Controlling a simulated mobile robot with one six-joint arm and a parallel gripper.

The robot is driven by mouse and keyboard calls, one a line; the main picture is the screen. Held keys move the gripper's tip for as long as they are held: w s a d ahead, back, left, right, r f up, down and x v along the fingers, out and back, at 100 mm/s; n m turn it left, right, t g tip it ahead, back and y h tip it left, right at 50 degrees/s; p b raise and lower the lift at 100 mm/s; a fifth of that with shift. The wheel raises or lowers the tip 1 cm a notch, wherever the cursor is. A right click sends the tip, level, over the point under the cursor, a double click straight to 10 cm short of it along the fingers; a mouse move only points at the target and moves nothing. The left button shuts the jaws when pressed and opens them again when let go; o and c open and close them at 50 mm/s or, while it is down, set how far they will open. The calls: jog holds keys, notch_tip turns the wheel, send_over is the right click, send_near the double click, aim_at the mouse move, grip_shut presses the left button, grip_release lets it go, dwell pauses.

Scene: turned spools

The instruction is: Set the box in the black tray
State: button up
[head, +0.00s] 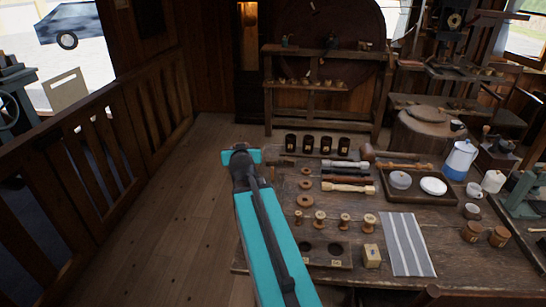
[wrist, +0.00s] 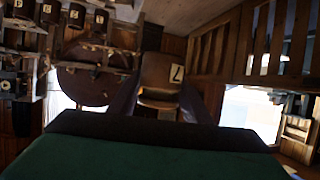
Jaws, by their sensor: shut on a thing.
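The black tray (head: 385,194) lies at the right of the table, with a grey round lidded piece and a white dish in it. My gripper (wrist: 160,92) has its two dark fingers closed on a brown, box-like thing (wrist: 162,72) with a pale label. Its full shape is hard to tell. In the head view my arm reaches up left of the table, away from the tray, and hides the fingertips and the held thing. A pale wooden box-like block (head: 371,256) with a label stands at the table's front.
Several dark labelled cups (head: 325,145) stand at the table's back. Tools lie left of the tray, spools (head: 344,221) in front. A striped cloth (head: 408,244) lies below the tray, and a blue-and-white pot (head: 460,160) stands to its right. Open floor is at left.

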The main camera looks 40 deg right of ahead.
jog(key=w+a+r+n+t+y, duration=0.1)
jog(key=w+a+r+n+y, duration=0.1)
jog(key=a, duration=0.8)
jog(key=w+a+r+n+y, duration=0.2)
jog(key=w+a+r+y, duration=0.1)
jog(key=a, duration=0.6)
jog(key=w+a+r+n+t+y, duration=0.1)
jog(key=w+a+r+n+y, duration=0.1)
jog(key=a, duration=0.8)
notch_tip(320, 180, up, 3)
jog(key=shift+w+a+r+n+t+y+b, duration=0.15)
jog(key=shift+w+a+n+t+y+b, duration=0.3)
jog(key=shift+w, duration=0.55)
jog(key=shift+s+d+g, duration=0.1)
jog(key=shift+d+g, duration=0.05)
jog(key=shift+g, duration=0.1)
